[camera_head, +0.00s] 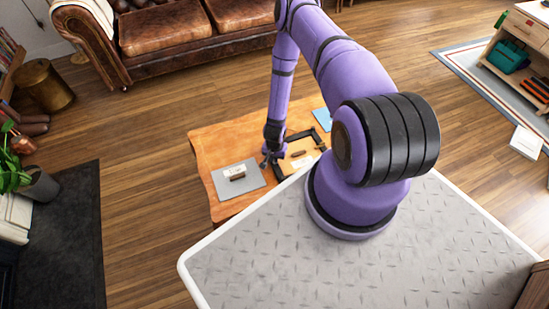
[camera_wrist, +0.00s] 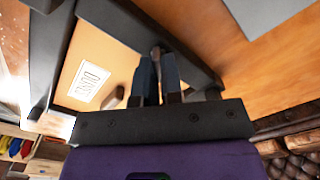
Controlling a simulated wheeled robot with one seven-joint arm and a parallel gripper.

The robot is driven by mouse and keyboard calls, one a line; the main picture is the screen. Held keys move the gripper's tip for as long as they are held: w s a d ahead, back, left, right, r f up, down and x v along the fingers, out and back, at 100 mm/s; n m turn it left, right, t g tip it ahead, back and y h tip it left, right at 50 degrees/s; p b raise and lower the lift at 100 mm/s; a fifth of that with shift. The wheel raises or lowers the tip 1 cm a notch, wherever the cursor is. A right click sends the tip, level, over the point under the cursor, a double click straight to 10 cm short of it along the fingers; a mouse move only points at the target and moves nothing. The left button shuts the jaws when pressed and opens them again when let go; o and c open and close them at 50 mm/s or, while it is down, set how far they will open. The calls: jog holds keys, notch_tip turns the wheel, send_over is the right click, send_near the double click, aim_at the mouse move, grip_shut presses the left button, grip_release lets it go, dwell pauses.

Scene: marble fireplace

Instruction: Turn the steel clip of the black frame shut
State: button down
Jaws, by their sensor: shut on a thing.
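The black frame (camera_head: 305,137) stands on the low wooden table around a tan board. In the wrist view its dark bars (camera_wrist: 118,22) run past the board. My gripper (camera_head: 268,160) is down at the frame's left side in the head view. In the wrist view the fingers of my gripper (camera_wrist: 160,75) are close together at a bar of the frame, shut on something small.
The tan board (camera_wrist: 115,55) carries a white label (camera_wrist: 91,84) and a brown handle (camera_wrist: 113,98). A grey plate (camera_head: 220,189) with a wooden handle (camera_head: 238,172) lies left of my gripper on the table (camera_head: 210,143). A blue item (camera_head: 322,117) lies behind the frame.

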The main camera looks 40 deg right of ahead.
jog(key=m, duration=0.5)
jog(key=shift+s+m, duration=0.1)
jog(key=shift+m, duration=2.4)
jog(key=c, duration=1.3)
grip_release()
jog(key=shift+o, duration=0.2)
notch_tip(320, 180, up, 11)
jog(key=shift+f, duration=0.1)
